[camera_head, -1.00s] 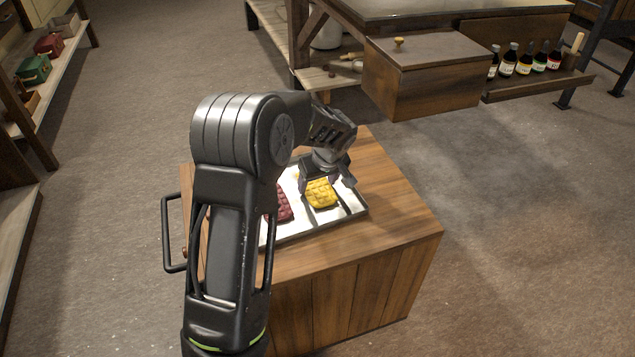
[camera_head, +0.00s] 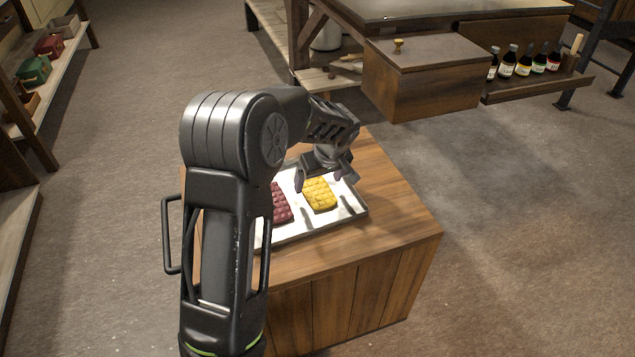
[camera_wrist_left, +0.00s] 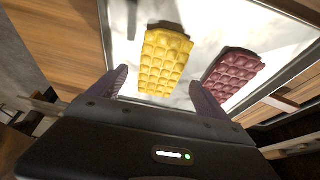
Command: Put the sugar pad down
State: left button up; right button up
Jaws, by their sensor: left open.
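A yellow waffle-patterned sugar pad (camera_head: 320,194) lies flat on a white tray (camera_head: 300,231) with a dark rim. A dark red pad (camera_head: 281,204) of the same kind lies to its left on the tray, partly behind my arm. My left gripper (camera_head: 322,180) is open and empty just above and behind the yellow pad, apart from it. In the left wrist view, the yellow pad (camera_wrist_left: 164,62) shows beyond and between the two fingertips, and the red pad (camera_wrist_left: 232,74) is to the right. My right gripper is not in view.
The tray sits on a wooden cart (camera_head: 395,215) with a dark handle (camera_head: 167,235) at its left. A workbench with a wooden box (camera_head: 425,78) and several bottles (camera_head: 525,60) stands behind. A shelf (camera_head: 50,90) is at far left. Open floor lies right.

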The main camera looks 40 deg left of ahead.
pick_arm(q)
jog(key=p+v, duration=0.1)
jog(key=v, duration=0.8)
jog(key=shift+r, duration=0.3)
